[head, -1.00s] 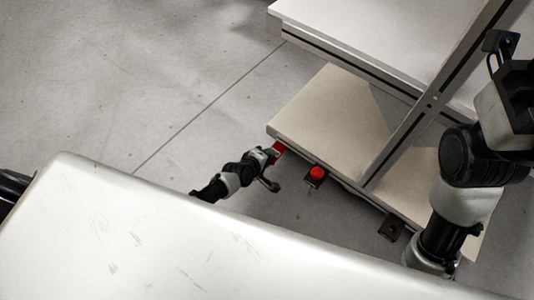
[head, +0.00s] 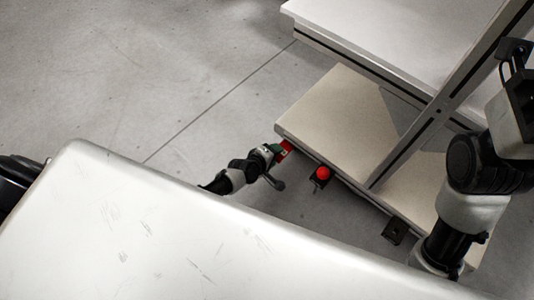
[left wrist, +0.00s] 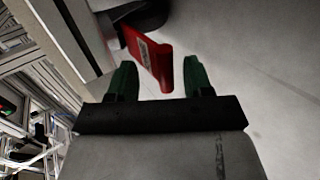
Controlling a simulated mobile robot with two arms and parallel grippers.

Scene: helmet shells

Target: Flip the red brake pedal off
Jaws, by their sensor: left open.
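The red brake pedal (head: 286,148) sticks out from the front edge of the lower shelf in the head view, partly hidden by my left gripper (head: 274,152). In the left wrist view the red pedal (left wrist: 151,58) is a tilted flap with a pale label, joined to a dark mount (left wrist: 136,18). My left gripper (left wrist: 156,82) is open, with its green fingers on either side of the pedal's lower end. The pedal is nearer the right finger; I cannot tell whether they touch. My right gripper is not in view.
A red round button (head: 323,173) on a dark box and a black bracket (head: 394,230) sit along the edge of the lower shelf (head: 345,110). An upright post (head: 440,106) rises behind. My white body covers the foreground. Grey floor (head: 150,70) lies open at left.

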